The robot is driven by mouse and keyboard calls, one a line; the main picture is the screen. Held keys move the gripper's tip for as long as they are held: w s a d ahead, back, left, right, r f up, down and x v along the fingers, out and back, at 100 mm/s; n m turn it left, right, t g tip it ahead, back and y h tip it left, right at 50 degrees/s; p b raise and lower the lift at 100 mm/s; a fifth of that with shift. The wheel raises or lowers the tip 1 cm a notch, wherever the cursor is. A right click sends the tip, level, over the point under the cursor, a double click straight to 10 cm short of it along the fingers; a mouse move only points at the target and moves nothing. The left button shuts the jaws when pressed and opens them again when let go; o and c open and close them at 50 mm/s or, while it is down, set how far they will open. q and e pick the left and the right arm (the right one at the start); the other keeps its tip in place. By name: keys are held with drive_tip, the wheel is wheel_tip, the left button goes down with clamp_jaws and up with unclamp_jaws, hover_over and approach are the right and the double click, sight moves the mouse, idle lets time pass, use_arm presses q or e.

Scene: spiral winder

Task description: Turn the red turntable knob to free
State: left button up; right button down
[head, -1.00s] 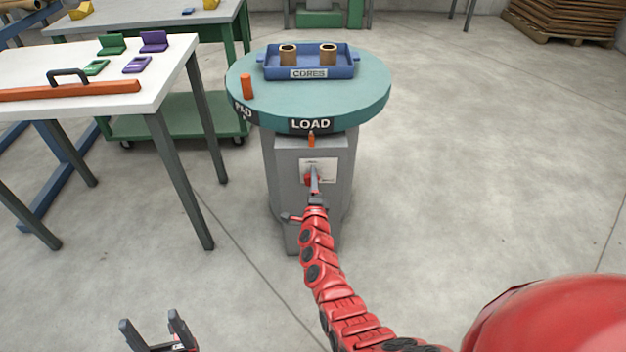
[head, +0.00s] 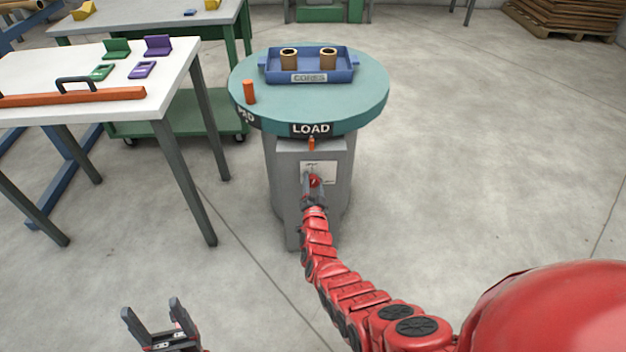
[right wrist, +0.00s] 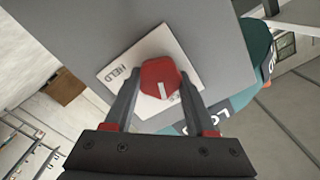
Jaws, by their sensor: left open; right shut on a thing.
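The red knob (head: 314,181) sits on a white label plate on the front of the grey turntable pedestal (head: 290,225). In the right wrist view the knob (right wrist: 161,78) shows a white pointer line on its face, and the plate (right wrist: 117,77) carries the word HELD. The other word on the plate is mostly hidden. My right gripper (head: 314,188) is shut on the knob, with one finger on each side of it; it also shows in the right wrist view (right wrist: 160,95). My left gripper (head: 150,315) is open and empty at the lower left, far from the pedestal.
The round teal turntable (head: 210,100) top is marked LOAD at the front and bears a blue CORES tray (head: 308,78) with two brown cores and an orange peg (head: 249,92). A white table (head: 60,110) stands at left. The floor to the right is clear.

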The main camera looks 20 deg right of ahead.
drive_tip(key=n, duration=0.4)
drive_tip(key=shift+a+p, duration=0.1)
drive_tip(key=shift+p, duration=0.3)
drive_tip(key=shift+n, duration=0.3)
drive_tip(key=shift+c, duration=1.1)
unclamp_jaws()
